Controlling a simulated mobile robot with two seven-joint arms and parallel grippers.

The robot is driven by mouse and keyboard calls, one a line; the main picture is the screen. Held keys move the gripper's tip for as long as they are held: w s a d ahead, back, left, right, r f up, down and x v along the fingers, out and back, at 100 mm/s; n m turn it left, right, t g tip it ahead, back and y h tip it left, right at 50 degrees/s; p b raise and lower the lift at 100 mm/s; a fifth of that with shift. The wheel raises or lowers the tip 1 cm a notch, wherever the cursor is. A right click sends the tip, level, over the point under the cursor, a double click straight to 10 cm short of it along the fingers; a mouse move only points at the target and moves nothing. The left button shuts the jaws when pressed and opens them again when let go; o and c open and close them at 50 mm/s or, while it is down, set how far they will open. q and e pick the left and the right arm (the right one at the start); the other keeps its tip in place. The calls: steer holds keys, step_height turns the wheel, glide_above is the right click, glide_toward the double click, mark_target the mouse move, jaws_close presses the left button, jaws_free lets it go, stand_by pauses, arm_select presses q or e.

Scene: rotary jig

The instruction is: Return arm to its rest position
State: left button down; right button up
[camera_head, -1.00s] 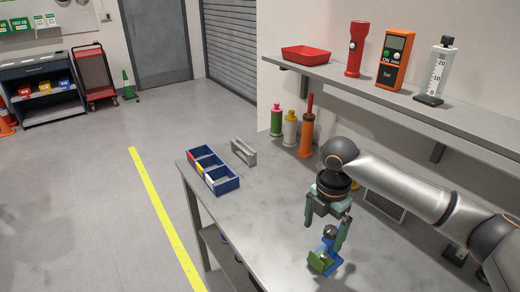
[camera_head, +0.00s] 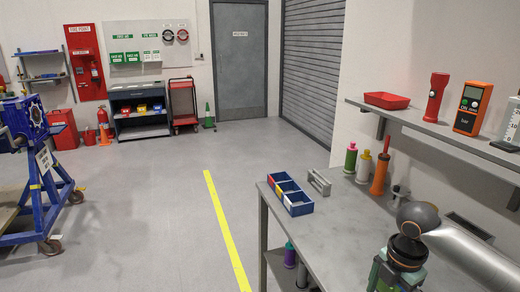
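My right arm (camera_head: 470,250) comes in from the right over the grey workbench (camera_head: 335,235). Its gripper (camera_head: 395,278) hangs down above the bench at the bottom edge of the view. The fingertips are cut off by that edge, so whether it is open or shut and what lies between the fingers are hidden. My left arm and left gripper are not in view.
A blue wheeled jig (camera_head: 45,195) stands at far left. On the bench are a blue divided bin (camera_head: 297,205), a grey bracket (camera_head: 319,182) and bottles (camera_head: 351,158). A shelf (camera_head: 440,130) overhangs the right side.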

steer(key=s+a+f+m+t+y, duration=0.25)
steer(key=a+f+m, duration=0.25)
steer(key=a+f, duration=0.35)
steer(key=s+a+f+m+t+y, duration=0.1)
steer(key=a+f+m+t+y, duration=0.3)
steer(key=a+f, duration=0.45)
steer(key=s+d+f+m+t+h, duration=0.1)
steer(key=s+d+f+m+h, duration=0.1)
steer(key=s+m, duration=0.3)
steer(key=s+d+f+m+t+h, duration=0.2)
steer(key=s+d+f+m, duration=0.2)
steer(key=s, duration=0.4)
steer(key=d+m, duration=0.1)
steer(key=m, duration=0.1)
steer(key=shift+s+d+f+m, duration=0.15)
steer(key=shift+s+f+m, duration=0.1)
steer(key=shift+f+m, duration=0.1)
